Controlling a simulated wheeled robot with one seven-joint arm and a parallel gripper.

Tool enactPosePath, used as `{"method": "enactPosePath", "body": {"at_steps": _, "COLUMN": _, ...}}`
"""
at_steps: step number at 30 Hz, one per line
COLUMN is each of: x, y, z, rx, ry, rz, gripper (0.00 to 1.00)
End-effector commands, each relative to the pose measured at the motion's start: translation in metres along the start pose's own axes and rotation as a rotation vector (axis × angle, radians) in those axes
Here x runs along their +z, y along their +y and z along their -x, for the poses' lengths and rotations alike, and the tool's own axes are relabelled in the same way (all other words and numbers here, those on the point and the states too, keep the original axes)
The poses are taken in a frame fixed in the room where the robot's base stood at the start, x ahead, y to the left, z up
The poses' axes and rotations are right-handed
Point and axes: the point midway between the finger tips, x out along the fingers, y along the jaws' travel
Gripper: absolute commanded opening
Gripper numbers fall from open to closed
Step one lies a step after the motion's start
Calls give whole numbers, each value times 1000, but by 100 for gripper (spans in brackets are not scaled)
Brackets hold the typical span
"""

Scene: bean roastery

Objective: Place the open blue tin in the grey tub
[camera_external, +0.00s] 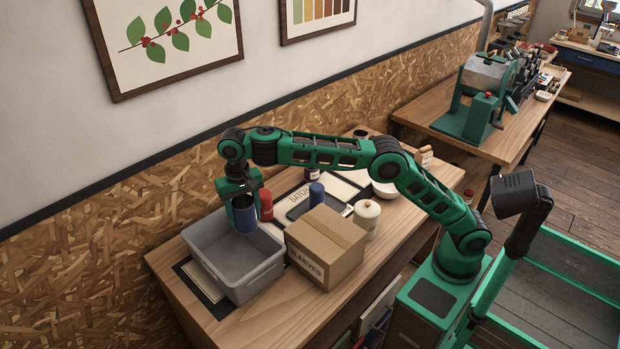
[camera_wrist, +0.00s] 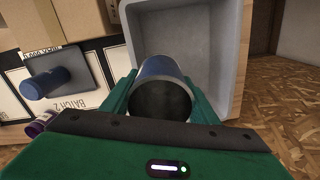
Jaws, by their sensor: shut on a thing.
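The open blue tin (camera_external: 244,216) is held upright in my gripper (camera_external: 243,200), over the back right part of the grey tub (camera_external: 268,271). In the wrist view the tin (camera_wrist: 165,70) shows its dark open mouth between the two green fingers of my gripper (camera_wrist: 163,95). The grey tub (camera_wrist: 230,50) lies just beyond and around it in that view. The tub looks empty where I can see inside. I cannot tell whether the tin's base touches the tub floor.
A cardboard box (camera_external: 326,247) stands right of the tub. Behind it are a red container (camera_external: 266,205), another blue container (camera_external: 317,194) on a dark-edged board, and a cream canister (camera_external: 366,219). A white bowl (camera_external: 385,189) sits farther right. The wall is close behind the table.

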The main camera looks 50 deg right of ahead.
Motion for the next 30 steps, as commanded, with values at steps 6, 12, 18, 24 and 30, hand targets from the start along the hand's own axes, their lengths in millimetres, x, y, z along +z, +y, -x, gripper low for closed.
{"method": "enactPosePath", "body": {"at_steps": 6, "x": 18, "y": -20, "z": -5, "rx": 2, "ry": 6, "rz": 58, "gripper": 31}}
{"method": "enactPosePath", "body": {"at_steps": 12, "x": 18, "y": -19, "z": -23, "rx": 4, "ry": 5, "rz": 58, "gripper": 31}}
{"method": "enactPosePath", "body": {"at_steps": 18, "x": 18, "y": -18, "z": -43, "rx": 5, "ry": 4, "rz": 58, "gripper": 31}}
{"method": "enactPosePath", "body": {"at_steps": 24, "x": 17, "y": -18, "z": -60, "rx": 3, "ry": 5, "rz": 57, "gripper": 31}}
{"method": "enactPosePath", "body": {"at_steps": 30, "x": 17, "y": -18, "z": -93, "rx": 5, "ry": 5, "rz": 57, "gripper": 31}}
